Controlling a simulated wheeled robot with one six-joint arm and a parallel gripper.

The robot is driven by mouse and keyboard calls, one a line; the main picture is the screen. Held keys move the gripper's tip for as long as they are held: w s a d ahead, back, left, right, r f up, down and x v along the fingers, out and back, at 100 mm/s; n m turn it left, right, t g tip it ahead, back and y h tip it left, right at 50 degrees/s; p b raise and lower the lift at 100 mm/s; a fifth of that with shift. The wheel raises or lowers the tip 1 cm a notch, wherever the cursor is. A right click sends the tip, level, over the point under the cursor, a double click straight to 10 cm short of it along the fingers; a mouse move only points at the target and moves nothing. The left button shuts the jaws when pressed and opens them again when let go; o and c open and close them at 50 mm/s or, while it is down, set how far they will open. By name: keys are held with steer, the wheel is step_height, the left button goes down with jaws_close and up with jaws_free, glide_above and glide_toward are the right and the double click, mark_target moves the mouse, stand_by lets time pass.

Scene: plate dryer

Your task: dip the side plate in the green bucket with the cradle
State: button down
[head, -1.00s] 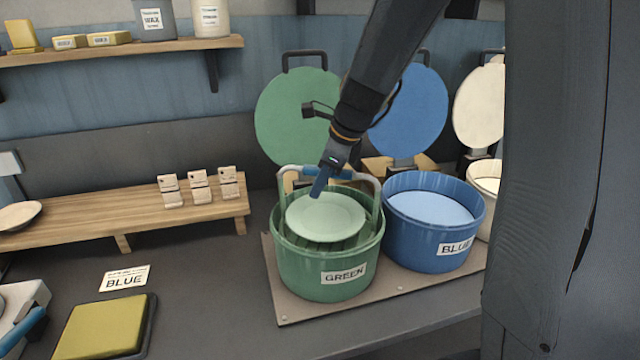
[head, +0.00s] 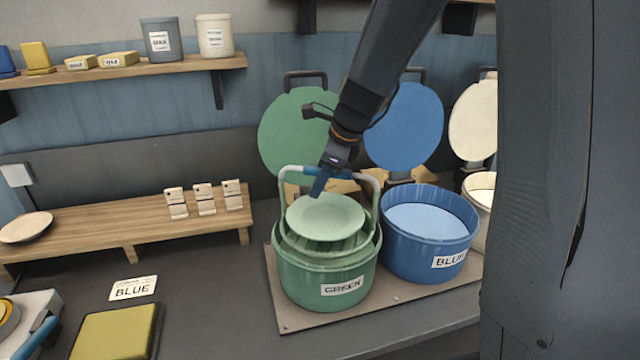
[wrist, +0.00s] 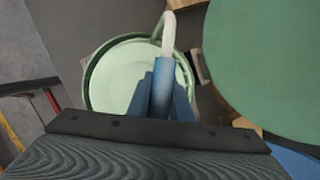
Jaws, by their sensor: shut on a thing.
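The green bucket (head: 300,285), labelled GREEN, stands on a board on the counter. The cradle (head: 374,198) has a tall arched handle with a blue grip and a green slotted base. Its base sits at the mouth of the bucket, with its edge showing above the bucket rim. The side plate (head: 325,217), pale green, rests tilted on the cradle; it also shows in the wrist view (wrist: 125,75). My gripper (head: 321,184) is shut on the blue grip, above the plate. In the wrist view, my fingers (wrist: 166,95) hide part of the plate.
The blue bucket (head: 430,240) stands close on the right, with a cream one beyond. Upright lids, green (head: 300,130) and blue (head: 405,130), stand behind. A wooden rack (head: 110,225) is at left. A BLUE card (head: 133,288) and yellow pad (head: 112,335) lie in front.

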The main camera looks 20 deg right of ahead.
steer(key=shift+r+p, duration=1.05)
steer(key=shift+r, duration=0.15)
stand_by(1.1)
